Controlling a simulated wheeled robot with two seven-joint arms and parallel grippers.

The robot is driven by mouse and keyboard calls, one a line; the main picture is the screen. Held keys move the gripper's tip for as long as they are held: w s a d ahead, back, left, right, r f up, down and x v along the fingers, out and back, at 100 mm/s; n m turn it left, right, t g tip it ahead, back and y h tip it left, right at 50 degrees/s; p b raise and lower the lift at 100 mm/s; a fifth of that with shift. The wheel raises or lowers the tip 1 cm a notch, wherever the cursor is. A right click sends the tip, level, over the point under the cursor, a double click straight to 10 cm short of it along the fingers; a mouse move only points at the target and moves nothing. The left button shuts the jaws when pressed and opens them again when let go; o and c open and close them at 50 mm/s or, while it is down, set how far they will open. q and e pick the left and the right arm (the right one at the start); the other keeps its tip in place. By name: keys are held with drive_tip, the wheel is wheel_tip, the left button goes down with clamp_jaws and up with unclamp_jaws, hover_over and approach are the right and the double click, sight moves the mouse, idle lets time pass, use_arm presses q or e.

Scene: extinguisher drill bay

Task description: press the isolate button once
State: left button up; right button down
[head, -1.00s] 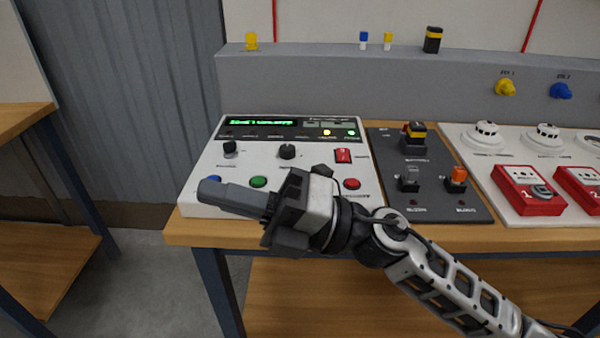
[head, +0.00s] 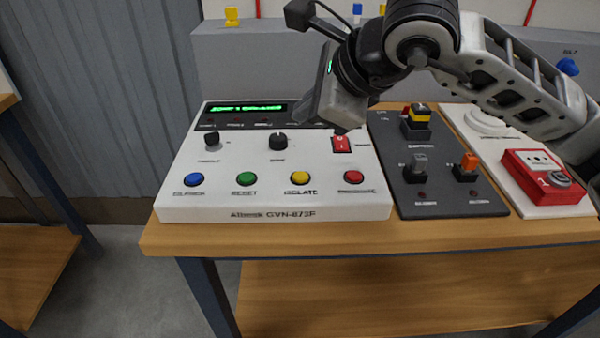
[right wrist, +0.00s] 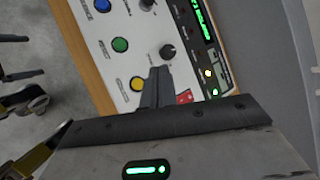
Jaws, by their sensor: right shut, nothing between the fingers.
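The yellow isolate button (head: 300,178) is in the front row of the white control panel (head: 270,212), between the green reset button (head: 246,179) and a red button (head: 352,177). It also shows in the right wrist view (right wrist: 137,83), left of my fingers. My right gripper (head: 338,112) is above the back right part of the panel, near the red rocker switch (head: 342,144), apart from the yellow button. Its fingers are shut and empty in the right wrist view (right wrist: 160,72). In the head view they are mostly hidden. My left gripper is not in view.
A blue button (head: 193,180) is at the left of the row. Two black knobs stand behind the row, one (head: 278,141) near the middle. The wooden bench edge is in front.

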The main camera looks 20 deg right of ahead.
sight(306, 178)
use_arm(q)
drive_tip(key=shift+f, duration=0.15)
use_arm(e)
drive_tip(key=shift+f, duration=0.15)
wheel_tip(306, 178, down, 8)
drive_tip(key=b, duration=0.5)
drive_tip(key=shift+f+b, duration=0.35)
drive_tip(key=shift+b, duration=0.05)
drive_tip(key=shift+r, duration=0.1)
use_arm(q)
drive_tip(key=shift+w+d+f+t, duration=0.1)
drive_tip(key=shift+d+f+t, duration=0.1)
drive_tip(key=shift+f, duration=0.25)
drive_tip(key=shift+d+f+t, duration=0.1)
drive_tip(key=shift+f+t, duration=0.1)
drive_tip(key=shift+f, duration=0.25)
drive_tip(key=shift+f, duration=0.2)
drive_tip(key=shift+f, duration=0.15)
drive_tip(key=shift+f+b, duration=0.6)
drive_tip(key=shift+b, duration=0.1)
use_arm(e)
drive_tip(key=shift+f, duration=0.45)
